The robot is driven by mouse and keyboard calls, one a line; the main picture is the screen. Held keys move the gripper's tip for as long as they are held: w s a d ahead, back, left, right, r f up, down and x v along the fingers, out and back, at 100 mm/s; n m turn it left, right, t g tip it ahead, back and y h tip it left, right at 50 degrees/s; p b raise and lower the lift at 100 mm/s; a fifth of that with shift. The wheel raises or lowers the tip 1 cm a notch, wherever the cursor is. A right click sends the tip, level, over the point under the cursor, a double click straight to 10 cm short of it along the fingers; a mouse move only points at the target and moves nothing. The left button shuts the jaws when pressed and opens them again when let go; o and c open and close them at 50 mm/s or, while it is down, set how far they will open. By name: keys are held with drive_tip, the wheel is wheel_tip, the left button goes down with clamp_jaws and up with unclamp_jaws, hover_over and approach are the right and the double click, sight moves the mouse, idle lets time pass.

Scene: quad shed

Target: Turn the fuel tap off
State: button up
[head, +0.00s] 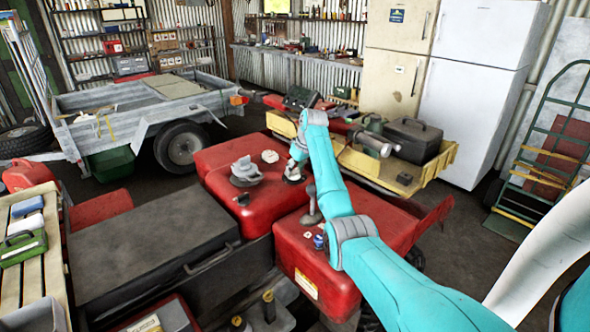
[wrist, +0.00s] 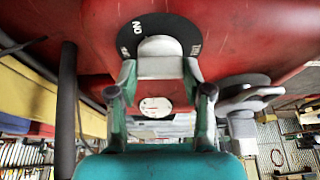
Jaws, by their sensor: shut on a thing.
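The fuel tap (wrist: 160,46) shows in the wrist view as a pale rounded grip in front of a black dial plate (wrist: 168,20). The plate has white lettering. "ON" reads at its upper left, and smaller marks at the left and right edges are hard to read. My gripper (wrist: 160,68) has a finger on each side of the tap and is shut on it. In the head view my gripper (head: 293,176) is at the red tank, and the tap is hidden behind it. The tap's pointing direction is unclear.
The red bodywork (head: 228,155) carries a grey cap (head: 245,172) left of my gripper. A dark lever (head: 311,205) stands close in front of it. A yellow tray (head: 437,168) with tools lies behind. A black seat (head: 145,245) is at the left.

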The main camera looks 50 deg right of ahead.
drive_tip(key=o, duration=1.2)
drive_tip(key=shift+c, duration=0.2)
drive_tip(key=v, duration=1.2)
drive_tip(key=shift+s, duration=0.1)
